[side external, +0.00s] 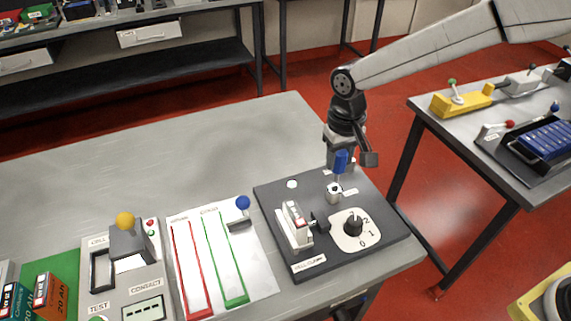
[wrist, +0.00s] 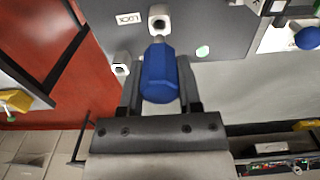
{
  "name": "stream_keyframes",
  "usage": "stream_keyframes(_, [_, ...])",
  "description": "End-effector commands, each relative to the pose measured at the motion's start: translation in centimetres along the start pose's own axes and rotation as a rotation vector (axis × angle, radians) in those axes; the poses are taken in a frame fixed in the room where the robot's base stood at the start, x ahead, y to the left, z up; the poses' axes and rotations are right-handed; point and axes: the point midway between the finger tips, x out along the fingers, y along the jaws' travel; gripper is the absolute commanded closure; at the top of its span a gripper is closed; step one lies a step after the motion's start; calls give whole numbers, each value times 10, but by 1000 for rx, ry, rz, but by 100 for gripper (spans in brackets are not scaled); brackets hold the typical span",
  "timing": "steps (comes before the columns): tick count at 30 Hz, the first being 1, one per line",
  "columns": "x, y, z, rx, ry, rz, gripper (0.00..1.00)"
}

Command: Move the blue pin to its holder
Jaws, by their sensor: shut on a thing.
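The blue pin (side external: 341,161) has a faceted blue head and a thin metal shaft pointing down. My gripper (side external: 340,152) is shut on its head, one finger on each side in the wrist view (wrist: 159,82). A white round socket (side external: 334,193) stands on the dark board below the pin, beside a LOCK label. In the wrist view this socket (wrist: 158,17) shows an open dark hole just beyond the shaft tip. A second white socket (wrist: 121,65) is partly hidden by the left finger. Which socket is the pin's holder I cannot tell.
The dark board (side external: 375,185) also carries a white cell clamp (side external: 294,225), a numbered dial (side external: 354,228) and a pale green disc (side external: 292,184). A panel with a blue-knobbed lever (side external: 242,203) lies to its left. The table behind is clear.

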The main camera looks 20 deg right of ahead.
Motion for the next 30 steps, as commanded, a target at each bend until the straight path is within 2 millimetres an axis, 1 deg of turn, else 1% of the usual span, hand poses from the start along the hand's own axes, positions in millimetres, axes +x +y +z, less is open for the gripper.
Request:
stream_keyframes(24, [-35, 0, 0, 0, 2, -1, 100])
stream_keyframes(30, [-38, 0, 0, 0, 0, 0, 100])
